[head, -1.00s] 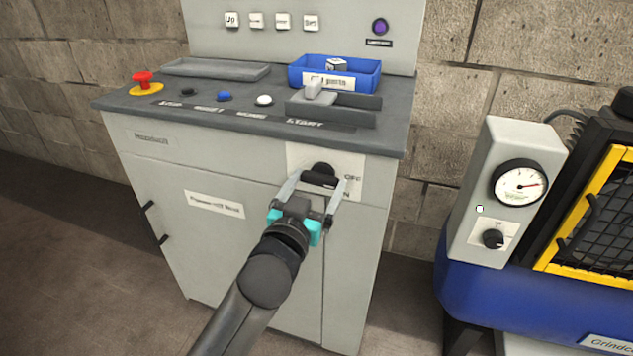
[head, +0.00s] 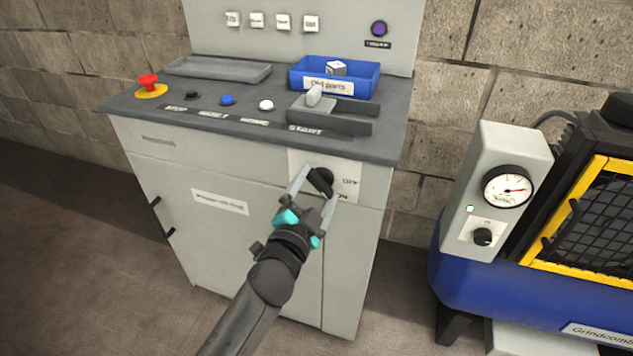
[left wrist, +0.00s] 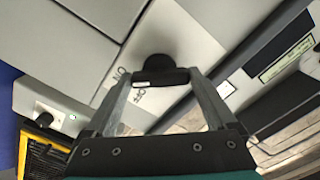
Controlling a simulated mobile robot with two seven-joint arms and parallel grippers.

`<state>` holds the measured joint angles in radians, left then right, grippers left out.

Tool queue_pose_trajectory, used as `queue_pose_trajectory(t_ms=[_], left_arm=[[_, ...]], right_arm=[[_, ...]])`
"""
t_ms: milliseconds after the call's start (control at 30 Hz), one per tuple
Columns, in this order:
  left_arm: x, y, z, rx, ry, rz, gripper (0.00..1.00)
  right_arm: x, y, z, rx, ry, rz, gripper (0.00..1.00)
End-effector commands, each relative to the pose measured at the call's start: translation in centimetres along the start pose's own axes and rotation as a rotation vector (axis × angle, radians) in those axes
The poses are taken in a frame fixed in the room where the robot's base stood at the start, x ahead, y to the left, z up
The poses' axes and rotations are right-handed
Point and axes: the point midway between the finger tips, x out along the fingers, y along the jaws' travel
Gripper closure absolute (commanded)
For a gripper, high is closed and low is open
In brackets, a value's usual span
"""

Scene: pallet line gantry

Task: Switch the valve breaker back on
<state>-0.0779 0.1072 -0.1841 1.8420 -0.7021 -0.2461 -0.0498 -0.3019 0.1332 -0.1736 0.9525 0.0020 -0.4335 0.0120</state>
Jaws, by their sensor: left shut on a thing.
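The valve breaker's black rotary knob (head: 320,181) is on a pale plate (head: 349,171) at the upper right of the grey cabinet's front. OFF and ON lettering is beside it on the right. My left gripper (head: 316,187) is shut on the knob, one finger on each side of its bar. The bar tilts down to the right. In the left wrist view the knob (left wrist: 160,75) lies between the fingertips (left wrist: 161,79). The white mark at its end points between the ON and OFF lettering. My right gripper is not in view.
The cabinet top holds a red stop button (head: 149,84), several push buttons, a grey lever (head: 318,96) and a blue parts bin (head: 335,76). A blue machine (head: 480,262) with a gauge and its own black knob stands at the right. The floor at left is clear.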

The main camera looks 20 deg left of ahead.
Motion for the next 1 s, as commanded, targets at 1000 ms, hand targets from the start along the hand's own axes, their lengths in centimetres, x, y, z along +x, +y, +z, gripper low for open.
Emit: queue_pose_trajectory(t_ms=[1000], left_arm=[[0.0, 0.0, -0.1, 0.731, 0.002, 0.000, 0.66]], right_arm=[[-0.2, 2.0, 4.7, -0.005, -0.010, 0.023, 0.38]])
